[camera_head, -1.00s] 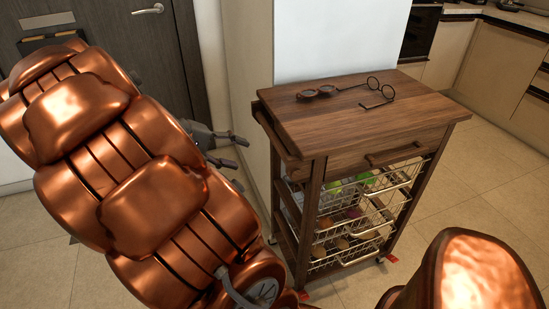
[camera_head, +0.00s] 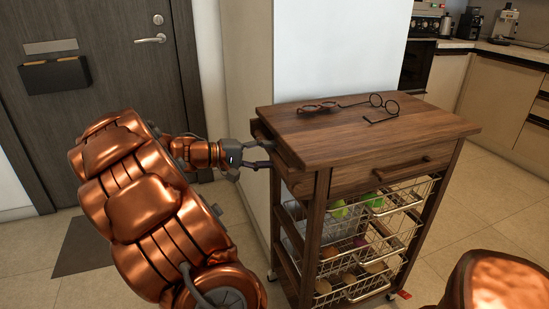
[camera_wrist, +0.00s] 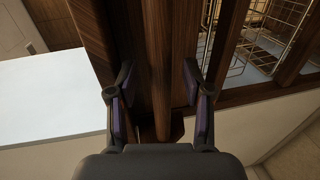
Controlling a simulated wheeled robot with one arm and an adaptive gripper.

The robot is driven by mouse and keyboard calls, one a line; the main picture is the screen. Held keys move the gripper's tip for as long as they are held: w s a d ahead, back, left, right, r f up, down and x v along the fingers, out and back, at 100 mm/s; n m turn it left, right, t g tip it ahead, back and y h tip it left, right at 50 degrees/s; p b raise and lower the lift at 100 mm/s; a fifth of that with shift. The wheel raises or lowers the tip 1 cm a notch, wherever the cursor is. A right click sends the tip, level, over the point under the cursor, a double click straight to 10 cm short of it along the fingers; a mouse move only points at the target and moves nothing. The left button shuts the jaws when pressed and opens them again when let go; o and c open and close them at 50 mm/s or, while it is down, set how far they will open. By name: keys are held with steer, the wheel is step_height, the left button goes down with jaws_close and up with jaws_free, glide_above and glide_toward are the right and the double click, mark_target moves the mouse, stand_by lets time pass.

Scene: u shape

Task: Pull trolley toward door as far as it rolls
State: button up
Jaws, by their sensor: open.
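The wooden trolley (camera_head: 375,135) stands beside the white wall, with a drawer and wire baskets below its top. A wooden side handle bar (camera_head: 272,143) runs along its left end. My gripper (camera_head: 262,154) is at this bar, at the trolley's left side. In the wrist view my gripper (camera_wrist: 155,97) is open, its two fingers on either side of the wooden bar (camera_wrist: 161,70). Gaps show between the fingers and the bar. The grey door (camera_head: 115,85) with a lever handle is at the left back.
Two pairs of glasses (camera_head: 376,104) lie on the trolley top. The baskets (camera_head: 365,240) hold several items. A dark mat (camera_head: 85,245) lies before the door. Tiled floor (camera_head: 30,260) is clear at the left. Kitchen counters (camera_head: 505,90) stand at the right back.

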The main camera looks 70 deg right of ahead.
steer(key=shift+x, duration=1.35)
steer(key=shift+c, duration=0.2)
jaws_close()
